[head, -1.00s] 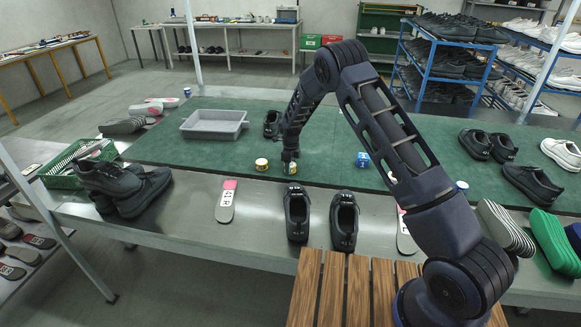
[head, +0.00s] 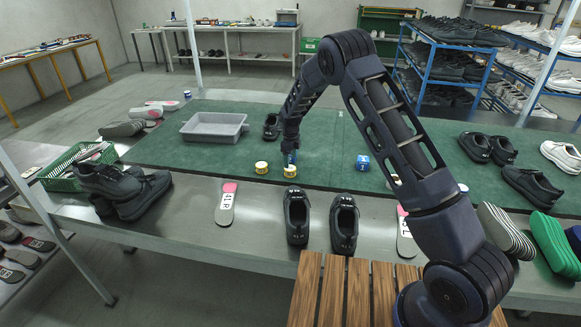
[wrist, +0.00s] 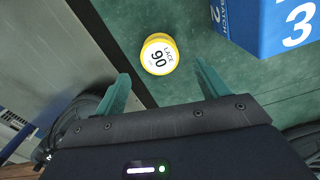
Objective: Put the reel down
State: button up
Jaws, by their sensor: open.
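A lace reel (head: 290,171) with a yellow rim stands upright on the green mat (head: 210,160), close to its front edge. In the wrist view the reel (wrist: 160,55) shows a white top reading "LACE 90". My gripper (head: 290,158) is just above it, with a small gap between. In the wrist view my gripper's two green fingers (wrist: 162,75) are spread apart with nothing between them, and the reel lies clear beyond the tips. A second similar reel (head: 261,168) stands just to the left on the mat.
A grey tray (head: 214,127) lies behind left. Black shoes (head: 297,215) and an insole (head: 226,204) lie on the metal strip in front.

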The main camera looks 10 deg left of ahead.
aim_at(290, 168)
notch_tip(290, 168, up, 6)
jog(key=shift+f, duration=0.15)
jog(key=s+d+r+n+y, duration=0.15)
jog(key=d+r+n, duration=0.35)
jog(key=d+r, duration=1.25)
jog(key=s+d+r+n+t, duration=0.2)
jog(key=s+d+r+n, duration=0.2)
jog(key=s+d+r, duration=0.75)
jog(key=s+d+r+n+t, duration=0.1)
jog(key=s+d+r+n, duration=0.2)
jog(key=s+d, duration=0.35)
jog(key=s+d+r+n, duration=0.2)
jog(key=s+d+n, duration=0.1)
jog(key=s+d, duration=0.35)
jog(key=s+d+f+n, duration=0.1)
jog(key=s+d+n, duration=0.1)
jog(key=s, duration=0.5)
jog(key=s+d+f+n+t+h, duration=0.1)
jog(key=s+d+n, duration=0.2)
jog(key=s, duration=0.5)
jog(key=shift+d+t, duration=0.3)
jog(key=shift+d, duration=0.6)
jog(key=shift+o, duration=0.5)
jog(key=shift+f+h, duration=0.1)
jog(key=shift+h, duration=0.15)
